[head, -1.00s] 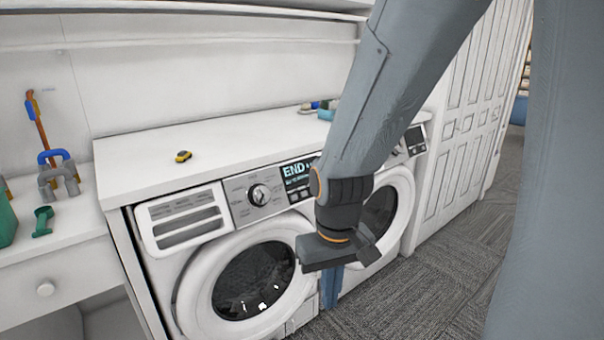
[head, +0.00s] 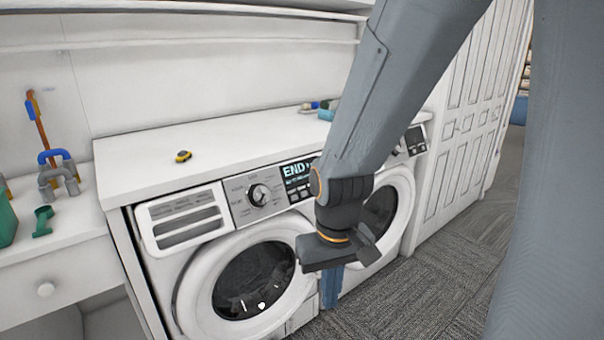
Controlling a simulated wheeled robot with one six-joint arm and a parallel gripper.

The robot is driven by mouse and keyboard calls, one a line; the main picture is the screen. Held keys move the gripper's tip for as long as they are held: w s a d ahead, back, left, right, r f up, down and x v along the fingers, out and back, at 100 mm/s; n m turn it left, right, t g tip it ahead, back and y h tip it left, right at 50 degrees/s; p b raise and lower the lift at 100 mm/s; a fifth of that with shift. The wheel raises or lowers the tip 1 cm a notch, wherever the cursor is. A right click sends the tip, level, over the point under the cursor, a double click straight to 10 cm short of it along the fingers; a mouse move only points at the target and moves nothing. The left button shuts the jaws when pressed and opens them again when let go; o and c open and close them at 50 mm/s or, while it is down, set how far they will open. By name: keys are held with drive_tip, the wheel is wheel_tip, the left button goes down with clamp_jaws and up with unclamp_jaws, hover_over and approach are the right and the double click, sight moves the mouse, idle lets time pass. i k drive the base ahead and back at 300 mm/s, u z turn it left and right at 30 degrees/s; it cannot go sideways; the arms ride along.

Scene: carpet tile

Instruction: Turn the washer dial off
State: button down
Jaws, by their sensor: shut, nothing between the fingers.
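The washer (head: 170,270) is the left of two white front-loading machines under a white counter. Its round silver dial (head: 259,195) sits on the control panel, left of a dark display reading END. My gripper (head: 331,290) hangs pointing down in front of the gap between the two machines, right of the washer door and below and right of the dial. Its blue-grey fingers are together with nothing between them. It is apart from the dial. My forearm hides the display's right edge and part of the second machine.
A second machine (head: 400,200) stands to the right. A yellow toy car (head: 183,156) and small items (head: 326,112) lie on the counter (head: 220,135). A side table (head: 60,240) at left holds pipe-like pieces. Grey carpet (head: 420,290) is open at right.

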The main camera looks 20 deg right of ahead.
sight(260, 194)
drive_tip(key=u, duration=1.95)
drive_tip(key=k, duration=1.15)
drive_tip(key=z, duration=1.3)
drive_tip(key=i, duration=0.5)
